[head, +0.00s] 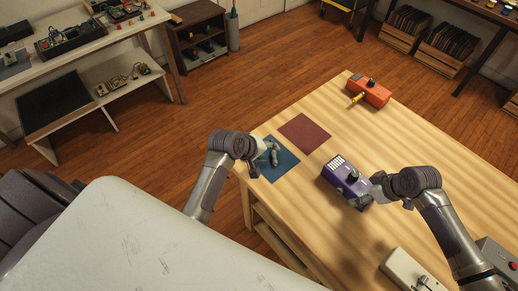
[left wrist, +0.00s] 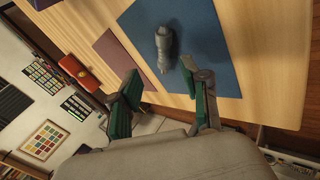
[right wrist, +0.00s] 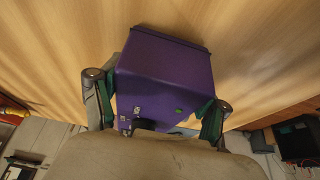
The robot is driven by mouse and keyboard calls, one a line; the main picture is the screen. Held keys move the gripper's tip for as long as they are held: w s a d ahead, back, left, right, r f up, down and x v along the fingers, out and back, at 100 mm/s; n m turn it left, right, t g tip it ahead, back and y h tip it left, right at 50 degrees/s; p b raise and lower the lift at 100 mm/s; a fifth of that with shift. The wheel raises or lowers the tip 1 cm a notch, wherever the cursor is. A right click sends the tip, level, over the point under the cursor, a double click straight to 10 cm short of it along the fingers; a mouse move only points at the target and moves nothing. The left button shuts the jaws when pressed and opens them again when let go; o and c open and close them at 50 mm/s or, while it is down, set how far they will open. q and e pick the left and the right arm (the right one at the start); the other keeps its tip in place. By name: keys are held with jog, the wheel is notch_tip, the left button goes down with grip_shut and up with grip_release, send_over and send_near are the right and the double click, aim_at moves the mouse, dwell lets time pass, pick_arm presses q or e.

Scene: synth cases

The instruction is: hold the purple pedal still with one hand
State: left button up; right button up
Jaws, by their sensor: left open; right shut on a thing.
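The purple pedal (head: 343,175) is on the wooden table in the head view, with a white-striped end and a black knob on top. My right gripper (head: 372,194) is shut on it. In the right wrist view the purple pedal (right wrist: 165,70) sits between the green-padded fingers of my right gripper (right wrist: 160,105), one on each side. My left gripper (head: 264,149) is over the near edge of the blue mat (head: 284,167). In the left wrist view my left gripper (left wrist: 162,98) is open, with nothing between its fingers.
A small grey object (left wrist: 165,47) lies on the blue mat, just beyond the left fingers. A dark red mat (head: 305,132) lies beside it. An orange pedal (head: 372,90) with a yellow plug is at the far end. A pale pedal (head: 402,268) stands near the front right.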

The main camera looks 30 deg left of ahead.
jog(key=shift+s, duration=0.1)
pick_arm(q)
jog(key=v, duration=1)
jog(key=shift+s+r, duration=0.2)
jog(key=shift+r, duration=0.05)
pick_arm(e)
jog(key=o, duration=1.3)
jog(key=v, duration=1.2)
jog(key=shift+a, duration=0.1)
